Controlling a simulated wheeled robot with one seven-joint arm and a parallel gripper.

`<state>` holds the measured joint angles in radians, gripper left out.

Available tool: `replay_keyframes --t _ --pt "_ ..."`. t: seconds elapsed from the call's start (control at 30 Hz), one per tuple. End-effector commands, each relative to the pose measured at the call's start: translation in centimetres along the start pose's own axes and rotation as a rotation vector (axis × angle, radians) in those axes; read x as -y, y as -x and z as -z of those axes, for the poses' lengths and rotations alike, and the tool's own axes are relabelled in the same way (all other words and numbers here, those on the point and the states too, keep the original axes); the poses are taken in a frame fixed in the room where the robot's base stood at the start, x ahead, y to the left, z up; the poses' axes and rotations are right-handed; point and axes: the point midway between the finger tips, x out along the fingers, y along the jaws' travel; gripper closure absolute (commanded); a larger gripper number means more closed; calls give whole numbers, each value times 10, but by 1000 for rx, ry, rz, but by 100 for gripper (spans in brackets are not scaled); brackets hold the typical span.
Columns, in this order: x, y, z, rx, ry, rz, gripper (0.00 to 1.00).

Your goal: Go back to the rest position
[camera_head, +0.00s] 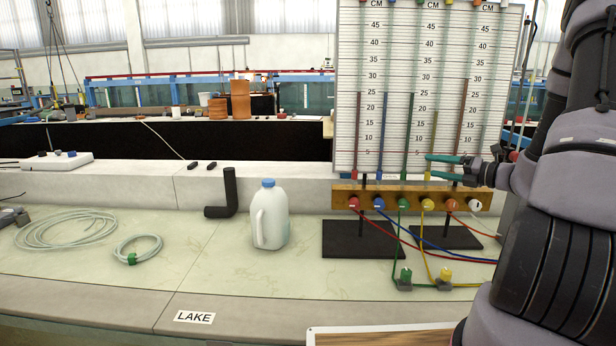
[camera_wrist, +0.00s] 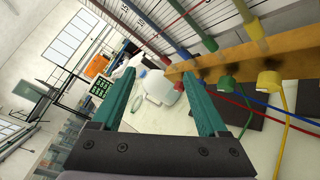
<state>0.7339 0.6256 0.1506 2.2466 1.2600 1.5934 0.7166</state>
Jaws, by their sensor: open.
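My gripper (camera_head: 428,165) is in front of the lower part of the white scale board (camera_head: 345,100), just above the wooden manifold bar (camera_head: 480,198) with its coloured knobs. Its two green fingers are apart with nothing between them. In the wrist view my gripper (camera_wrist: 165,108) is open, with the wooden bar (camera_wrist: 285,48) to its right and the coloured tubes beyond. Whether a finger touches a tube cannot be told. My arm reaches in from the right.
A white jug with a blue cap (camera_head: 270,218) stands on the bench, with a black elbow pipe (camera_head: 228,190) beside it. Coiled clear hoses (camera_head: 65,230) lie at left. Red, blue, green and yellow tubes run below the bar. The front middle of the bench is clear.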

Motion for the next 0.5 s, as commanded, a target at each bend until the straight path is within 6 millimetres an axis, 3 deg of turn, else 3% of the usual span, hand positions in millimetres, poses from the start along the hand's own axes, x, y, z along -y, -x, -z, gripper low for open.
replay_keyframes --t 0.03,0.2,0.37,0.5 --pt "-32 -9 8 -91 123 -21 24" --pt "-114 -18 49 -383 550 -94 24" --pt "-174 -6 87 -625 968 -176 24" --pt "-213 16 112 -811 1346 -251 24"
